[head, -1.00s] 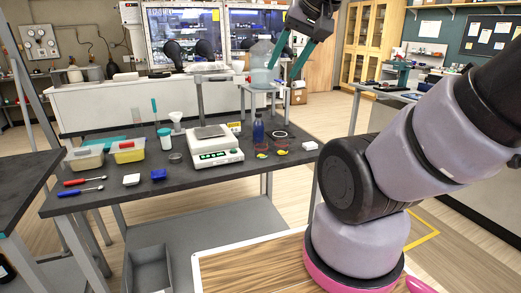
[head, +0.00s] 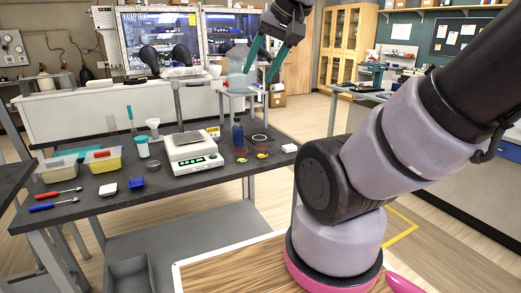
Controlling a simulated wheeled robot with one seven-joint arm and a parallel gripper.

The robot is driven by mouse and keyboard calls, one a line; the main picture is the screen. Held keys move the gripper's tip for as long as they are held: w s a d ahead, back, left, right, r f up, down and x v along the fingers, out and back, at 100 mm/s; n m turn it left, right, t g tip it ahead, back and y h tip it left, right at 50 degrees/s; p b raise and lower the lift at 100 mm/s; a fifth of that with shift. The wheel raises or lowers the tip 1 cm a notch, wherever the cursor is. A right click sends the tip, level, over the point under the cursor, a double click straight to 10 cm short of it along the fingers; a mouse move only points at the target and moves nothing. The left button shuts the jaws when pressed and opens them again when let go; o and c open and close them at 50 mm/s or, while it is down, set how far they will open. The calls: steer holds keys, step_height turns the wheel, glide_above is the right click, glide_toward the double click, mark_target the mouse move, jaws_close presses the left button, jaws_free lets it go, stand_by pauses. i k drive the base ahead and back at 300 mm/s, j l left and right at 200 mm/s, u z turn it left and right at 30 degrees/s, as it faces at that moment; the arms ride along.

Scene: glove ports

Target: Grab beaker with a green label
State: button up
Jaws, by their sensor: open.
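I cannot make out a beaker with a green label for certain. A small white container with a green top (head: 142,147) stands upright on the dark table, left of the balance. A large clear vessel (head: 237,62) stands on a small stand behind the table; no green label can be read on it. My gripper (head: 257,76) hangs high above the table's far right part, its teal fingers spread and empty. In the picture its left finger overlaps the clear vessel's right side; I see no contact.
On the dark table (head: 105,207) are a white balance (head: 192,152), a dark blue bottle (head: 237,134), a white funnel (head: 153,127), yellow tubs (head: 103,160), a blue block (head: 136,183) and red- and blue-handled tools.

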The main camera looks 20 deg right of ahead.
mark_target(240, 147)
steer(key=z, duration=0.5)
steer(key=i+j+z, duration=0.1)
steer(key=z, duration=0.35)
steer(key=j+z, duration=0.2)
steer(key=z, duration=0.3)
steer(key=j+z, duration=0.1)
steer(key=z, duration=0.35)
steer(key=j+z, duration=0.25)
steer(key=k+j+z, duration=0.25)
steer(key=j, duration=0.2)
steer(key=j+z, duration=0.25)
steer(key=k+j, duration=0.15)
steer(key=j, duration=0.25)
steer(key=k+j, duration=0.1)
steer(key=j, duration=0.3)
steer(key=z, duration=0.05)
